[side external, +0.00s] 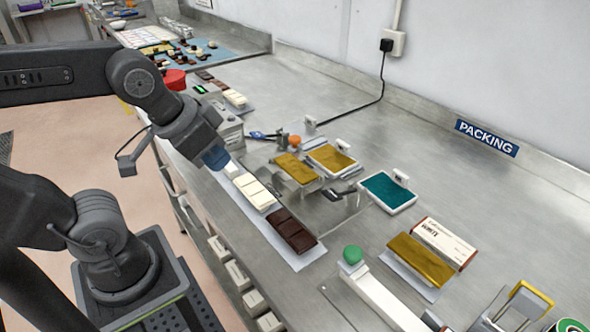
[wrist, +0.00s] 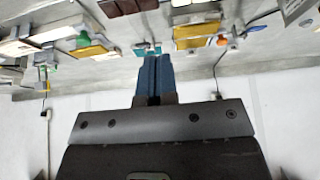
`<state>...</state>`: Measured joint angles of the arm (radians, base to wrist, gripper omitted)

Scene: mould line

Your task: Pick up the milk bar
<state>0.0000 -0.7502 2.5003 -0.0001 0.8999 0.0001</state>
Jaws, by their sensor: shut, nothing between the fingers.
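A white bar (side external: 253,187) and a dark brown bar (side external: 291,230) lie end to end on a white sheet (side external: 307,257) along the near side of the bench. I cannot tell for sure which bar is milk. A brown bar also shows at the top edge of the wrist view (wrist: 125,6), partly cut off. My gripper (side external: 217,161) is near the far end of the sheet, beside the white bar, and appears above the bench. Its blue fingers are together and empty in the wrist view (wrist: 154,58).
Gold-wrapped bars (side external: 296,169) lie on small stands and a sheet to the right. A teal pad (side external: 388,190), a white-and-red box (side external: 444,241) and a green-knobbed sealer (side external: 353,255) stand nearby. More bars (side external: 234,98) lie farther back.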

